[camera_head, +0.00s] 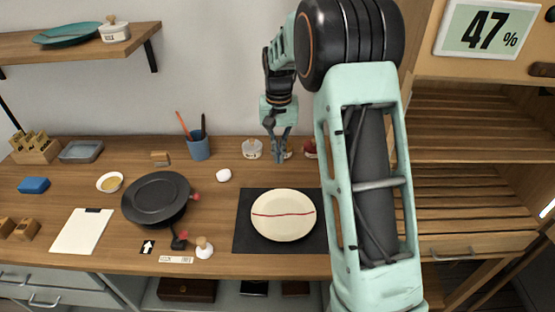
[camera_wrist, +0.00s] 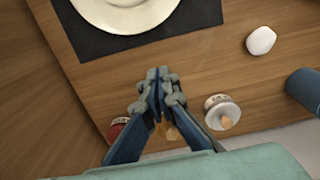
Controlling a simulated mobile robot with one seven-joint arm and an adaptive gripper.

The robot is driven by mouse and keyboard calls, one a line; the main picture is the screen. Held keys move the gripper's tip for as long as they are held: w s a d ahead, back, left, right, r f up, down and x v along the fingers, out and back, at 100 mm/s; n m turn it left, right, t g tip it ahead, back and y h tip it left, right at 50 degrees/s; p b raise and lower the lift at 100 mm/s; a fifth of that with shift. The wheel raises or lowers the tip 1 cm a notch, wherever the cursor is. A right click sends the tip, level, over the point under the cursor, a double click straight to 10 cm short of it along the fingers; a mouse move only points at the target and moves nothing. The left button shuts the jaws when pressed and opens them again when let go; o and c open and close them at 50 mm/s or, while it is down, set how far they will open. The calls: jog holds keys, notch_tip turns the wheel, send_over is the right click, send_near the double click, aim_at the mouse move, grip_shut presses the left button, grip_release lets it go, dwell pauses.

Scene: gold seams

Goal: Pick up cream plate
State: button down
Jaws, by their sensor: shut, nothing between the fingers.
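The cream plate (camera_head: 284,215) has a red line across its face and lies flat on a dark mat (camera_head: 243,245) on the wooden table. In the wrist view the plate (camera_wrist: 125,16) shows at the top, cut off by the frame edge, on the mat (camera_wrist: 205,12). My gripper (camera_head: 279,158) is behind the plate, toward the wall, and apart from it. In the wrist view my gripper (camera_wrist: 158,76) has its fingertips together, with nothing between them, below the mat's edge.
Small lidded jars (camera_head: 251,149) stand at the table's back near my gripper, and a red item (camera_head: 310,148) is beside them. A white lump (camera_head: 224,175), a blue cup (camera_head: 199,147) and a black round pan (camera_head: 156,198) are to the left. A shelf unit (camera_head: 480,150) stands at right.

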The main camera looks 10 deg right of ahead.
aim_at(278, 183)
notch_tip(278, 183, down, 8)
jog(key=shift+s+r, duration=0.1)
jog(key=shift+r, duration=0.1)
jog(key=shift+s+f+p, duration=0.2)
jog(key=shift+f+p, duration=0.1)
jog(key=shift+s+a, duration=0.2)
jog(key=shift+s, duration=0.65)
jog(key=shift+s+a, duration=0.2)
jog(key=shift+s, duration=0.6)
